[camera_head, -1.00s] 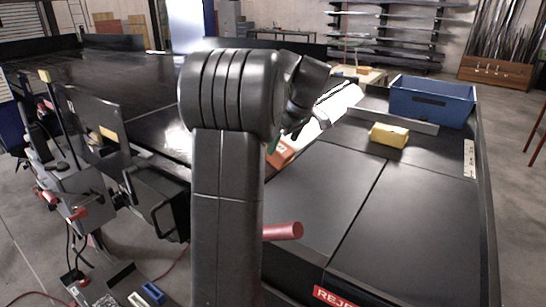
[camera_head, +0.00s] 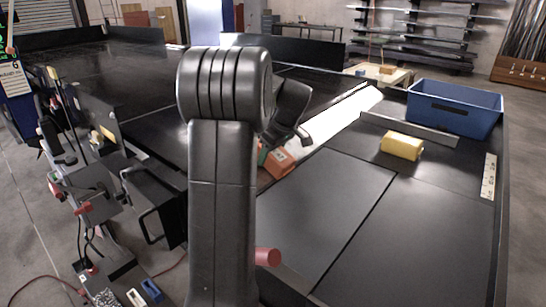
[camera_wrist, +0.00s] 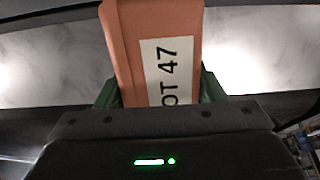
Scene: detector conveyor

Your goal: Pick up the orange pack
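The orange pack (camera_head: 279,164) shows low beside my arm in the head view, over the dark belt surface. In the wrist view the pack (camera_wrist: 125,50) fills the gap between my green fingers, with a white label reading "OT 47" facing the camera. My gripper (camera_wrist: 158,90) has a finger against each side of the pack and looks shut on it. In the head view the arm hides most of my gripper, with a bit of green beside the pack. I cannot tell whether the pack is clear of the surface.
A yellow pack (camera_head: 402,146) lies on the dark table to the right. A blue bin (camera_head: 455,110) stands behind it, with a low grey rail (camera_head: 410,130) in front. A red cylinder (camera_head: 267,257) is near the front edge. The dark panels (camera_head: 330,195) between are clear.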

